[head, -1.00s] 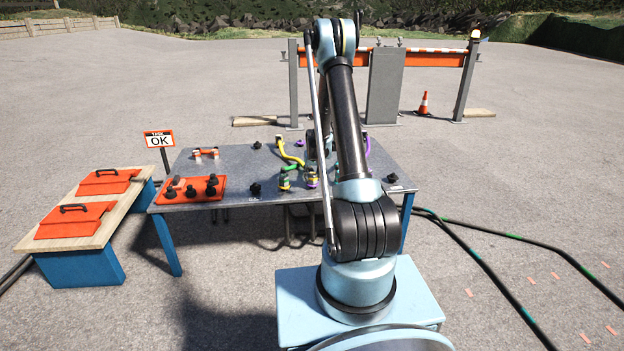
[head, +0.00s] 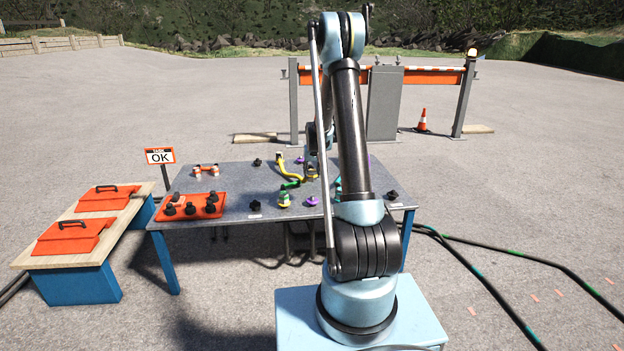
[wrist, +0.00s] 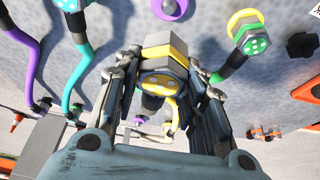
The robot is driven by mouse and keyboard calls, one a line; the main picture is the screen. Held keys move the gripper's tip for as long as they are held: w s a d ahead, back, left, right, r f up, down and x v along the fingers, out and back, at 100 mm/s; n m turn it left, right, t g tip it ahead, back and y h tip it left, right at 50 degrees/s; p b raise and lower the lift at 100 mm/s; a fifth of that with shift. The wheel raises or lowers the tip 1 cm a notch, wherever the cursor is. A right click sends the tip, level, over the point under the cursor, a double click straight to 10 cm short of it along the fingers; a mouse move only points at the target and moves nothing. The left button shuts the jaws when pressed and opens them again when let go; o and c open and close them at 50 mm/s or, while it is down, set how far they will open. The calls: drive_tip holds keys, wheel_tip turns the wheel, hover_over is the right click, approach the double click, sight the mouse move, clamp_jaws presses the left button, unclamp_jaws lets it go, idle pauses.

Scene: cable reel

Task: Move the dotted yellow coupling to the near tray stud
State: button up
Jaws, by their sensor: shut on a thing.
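The dotted yellow coupling (wrist: 166,50), a grey hexagonal body with yellow bands and a pale-dotted yellow face, sits between the fingers of my gripper (wrist: 161,64) in the wrist view. In the head view my gripper (head: 312,172) is small above the table, beside the end of a curved yellow cable (head: 292,172); the coupling is mostly hidden there. The orange tray (head: 178,217) with several black studs lies at the table's left front. My gripper is well to the right of it. A bare purple-ringed stud (head: 312,201) stands below and in front of my gripper.
A green-and-yellow coupling (head: 284,199) stands between my gripper and the tray. A green-dotted coupling (wrist: 257,45) and a teal cable (wrist: 75,55) show in the wrist view. A black stud (head: 254,205) stands right of the tray. An orange-white piece (head: 206,170) lies behind the tray.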

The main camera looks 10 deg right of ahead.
drive_tip(key=shift+r, duration=0.7)
drive_tip(key=a, duration=1.4)
drive_tip(key=shift+f, duration=0.35)
drive_tip(key=a, duration=1.4)
drive_tip(key=shift+f, duration=0.35)
drive_tip(key=shift+f, duration=0.1)
drive_tip(key=shift+f, duration=3.4)
